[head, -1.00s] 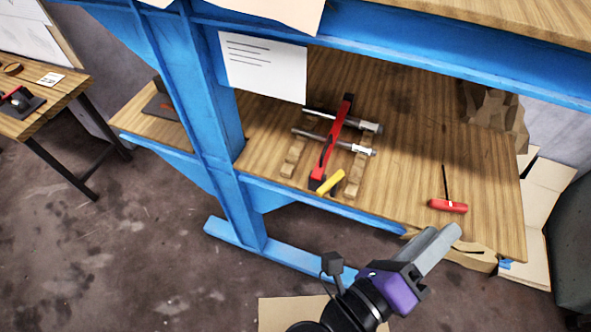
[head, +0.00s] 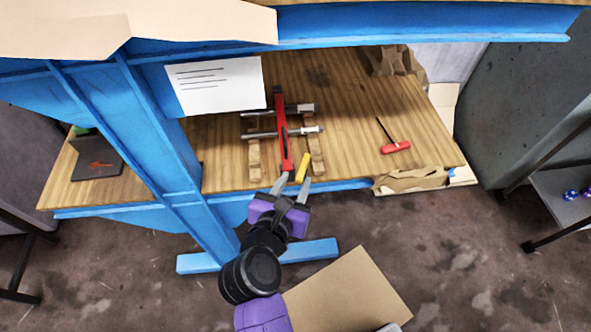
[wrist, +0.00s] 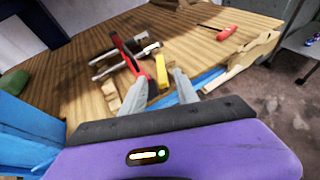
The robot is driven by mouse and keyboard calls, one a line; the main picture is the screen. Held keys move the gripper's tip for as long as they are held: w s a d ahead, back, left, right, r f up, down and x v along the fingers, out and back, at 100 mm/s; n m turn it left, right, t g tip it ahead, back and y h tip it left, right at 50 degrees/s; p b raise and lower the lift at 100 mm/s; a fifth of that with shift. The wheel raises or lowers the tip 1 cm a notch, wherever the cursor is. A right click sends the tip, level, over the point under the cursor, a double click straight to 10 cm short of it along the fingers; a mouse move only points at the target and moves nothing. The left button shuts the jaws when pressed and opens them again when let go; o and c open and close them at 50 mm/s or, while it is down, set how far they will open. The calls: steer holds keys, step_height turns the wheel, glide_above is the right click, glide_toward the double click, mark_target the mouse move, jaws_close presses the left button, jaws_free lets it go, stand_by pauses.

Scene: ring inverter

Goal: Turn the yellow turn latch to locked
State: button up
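The yellow turn latch (head: 303,167) is a short bar at the near end of a red bar fixture (head: 283,135) on the wooden shelf. It is tilted slightly from the red bar's line, its far end leaning right. In the wrist view the yellow latch (wrist: 161,71) shows ahead, between the directions of the two fingers. My gripper (head: 291,186) is at the shelf's front edge, just short of the latch, with its grey fingers apart and nothing between them. It also shows in the wrist view (wrist: 163,85). I see no contact with the latch.
Two metal rods with clamps (head: 285,132) cross the red bar, resting on wooden blocks (head: 316,156). A red-handled tool (head: 395,147) lies to the right. A blue post (head: 160,140) stands left of my arm. Brown paper (head: 412,180) hangs over the shelf edge.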

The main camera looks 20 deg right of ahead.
mark_target(303, 167)
steer(key=shift+p+x, duration=0.4)
steer(key=shift+x, duration=2.05)
steer(key=shift+d, duration=0.1)
jaws_close()
